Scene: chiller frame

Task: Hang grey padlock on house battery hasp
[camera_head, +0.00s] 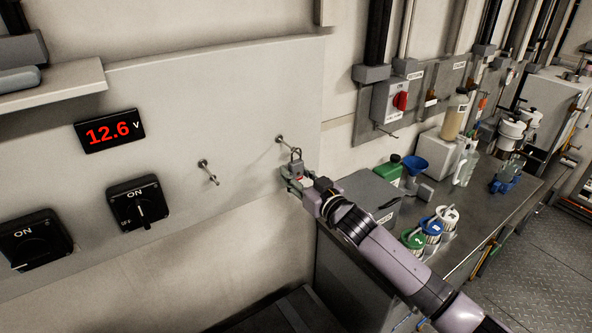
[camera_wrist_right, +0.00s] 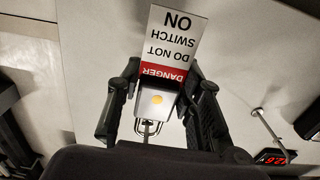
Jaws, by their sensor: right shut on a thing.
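My right gripper (camera_head: 297,178) is shut on the grey padlock (camera_wrist_right: 152,104), which shows between the two fingers in the wrist view. The padlock has an orange dot, and its metal shackle (camera_wrist_right: 147,128) shows below the body there. A white and red danger tag (camera_wrist_right: 174,45) reading "DO NOT SWITCH ON" shows at it. In the head view the shackle (camera_head: 296,153) points up, close to the right wall peg (camera_head: 284,141); I cannot tell whether they touch. I cannot pick out a labelled house battery hasp. My left gripper is not in view.
Another peg (camera_head: 208,171) is bare on the wall panel. Left of it are two black rotary switches (camera_head: 138,203) (camera_head: 36,240) and a red 12.6 V display (camera_head: 109,131). A bench (camera_head: 470,232) with bottles and lidded pots lies to the right of my arm.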

